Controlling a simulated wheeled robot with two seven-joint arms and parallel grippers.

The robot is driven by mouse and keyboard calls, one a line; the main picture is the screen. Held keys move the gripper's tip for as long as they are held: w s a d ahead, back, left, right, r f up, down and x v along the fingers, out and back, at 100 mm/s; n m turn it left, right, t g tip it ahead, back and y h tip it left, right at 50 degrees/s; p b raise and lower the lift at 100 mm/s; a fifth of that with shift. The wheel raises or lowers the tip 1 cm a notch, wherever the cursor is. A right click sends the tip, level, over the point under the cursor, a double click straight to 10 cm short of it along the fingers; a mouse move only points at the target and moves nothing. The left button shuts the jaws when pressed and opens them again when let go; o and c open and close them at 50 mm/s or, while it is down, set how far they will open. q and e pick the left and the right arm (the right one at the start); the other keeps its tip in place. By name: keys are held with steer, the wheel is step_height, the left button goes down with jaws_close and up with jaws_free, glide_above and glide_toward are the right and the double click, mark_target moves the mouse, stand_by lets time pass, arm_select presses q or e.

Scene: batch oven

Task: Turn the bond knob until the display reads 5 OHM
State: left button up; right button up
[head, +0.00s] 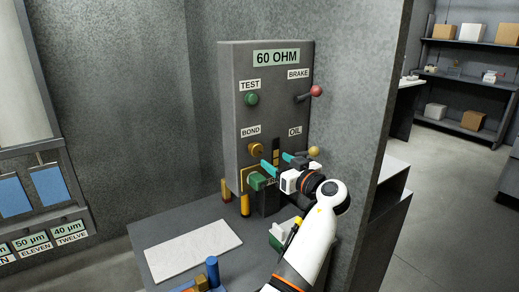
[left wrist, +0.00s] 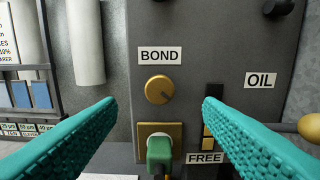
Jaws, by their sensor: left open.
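The display (head: 276,57) at the top of the grey cabinet reads 60 OHM. The brass bond knob (head: 256,148) is on the cabinet's front, below the BOND label. In the left wrist view the round bond knob (left wrist: 159,90) shows whole, with a dark mark toward its lower right. My left gripper (head: 277,161) is open in front of the cabinet, its teal fingers apart. In the left wrist view the fingertips (left wrist: 159,109) stand left and right of the knob, slightly below it in the picture, and do not appear to touch it. My right gripper is not in view.
A green plug (left wrist: 160,151) sits in a brass socket just below the knob. A slot with yellow bars (left wrist: 208,128) and the yellow OIL ball (left wrist: 310,128) are to the right. A green TEST button (head: 251,99) and red BRAKE ball (head: 316,91) are above. A white plate (head: 193,250) lies on the table.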

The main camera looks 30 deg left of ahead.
mark_target(258, 150)
arm_select(q)
steer(key=p+x, duration=0.2)
steer(key=x, duration=0.7)
steer(key=shift+w+a, duration=0.1)
steer(key=shift+a, duration=0.1)
steer(key=shift+c, duration=0.4)
steer(key=c, duration=0.9)
